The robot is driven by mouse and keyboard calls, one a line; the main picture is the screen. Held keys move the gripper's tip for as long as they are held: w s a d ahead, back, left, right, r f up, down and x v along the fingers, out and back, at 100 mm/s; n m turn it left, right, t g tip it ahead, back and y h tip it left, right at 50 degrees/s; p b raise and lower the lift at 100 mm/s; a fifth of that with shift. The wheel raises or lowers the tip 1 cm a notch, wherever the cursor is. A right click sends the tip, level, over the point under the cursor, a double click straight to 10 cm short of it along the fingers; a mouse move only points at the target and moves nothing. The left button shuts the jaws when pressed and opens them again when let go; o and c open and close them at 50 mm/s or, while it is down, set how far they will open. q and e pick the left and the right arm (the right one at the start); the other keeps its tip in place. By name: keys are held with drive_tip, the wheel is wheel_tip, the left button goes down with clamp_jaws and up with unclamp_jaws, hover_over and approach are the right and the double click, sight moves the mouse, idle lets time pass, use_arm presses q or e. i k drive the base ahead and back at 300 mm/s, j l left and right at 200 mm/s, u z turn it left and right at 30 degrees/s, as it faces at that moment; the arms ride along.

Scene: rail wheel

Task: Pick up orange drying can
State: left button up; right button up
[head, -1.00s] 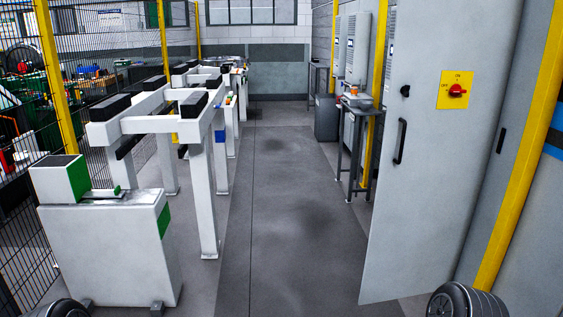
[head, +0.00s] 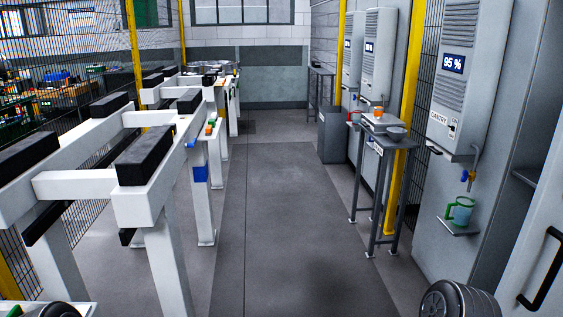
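A small orange object (head: 378,111) sits on the dark metal stand (head: 385,150) at the right, in the middle distance. It is too small to tell for sure that it is the orange drying can. Small orange pieces (head: 210,127) also show on the white frame at the left; their shape is unclear. Neither of my grippers is in view. Only dark rounded parts of my arms show at the bottom corners.
A grey bowl (head: 397,133) is on the stand. A green-handled jug (head: 460,213) stands on a wall shelf beneath a dispenser (head: 463,75) reading 95 %. White frames (head: 165,235) with black pads line the left. The grey floor aisle (head: 285,215) is clear.

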sight(378, 110)
drive_tip(key=i+z, duration=0.15)
drive_tip(key=i, duration=0.35)
drive_tip(key=i+l+z, duration=0.2)
drive_tip(key=i, duration=0.3)
drive_tip(key=i+j+z, duration=0.15)
drive_tip(key=i, duration=0.35)
drive_tip(key=i+j+z, duration=0.15)
drive_tip(key=i, duration=0.4)
drive_tip(key=i+j+z, duration=0.15)
drive_tip(key=i, duration=0.3)
drive_tip(key=i+j+z, duration=0.2)
drive_tip(key=i, duration=0.4)
drive_tip(key=i+j+z, duration=0.1)
drive_tip(key=z, duration=0.8)
drive_tip(key=i+j+z, duration=0.15)
drive_tip(key=j+z, duration=0.2)
drive_tip(key=j, duration=0.25)
drive_tip(key=i+j+z, duration=0.1)
drive_tip(key=j+z, duration=0.25)
drive_tip(key=j, duration=0.25)
drive_tip(key=j+z, duration=0.35)
drive_tip(key=j, duration=1.3)
drive_tip(key=k+j+z, duration=0.1)
drive_tip(key=j, duration=0.9)
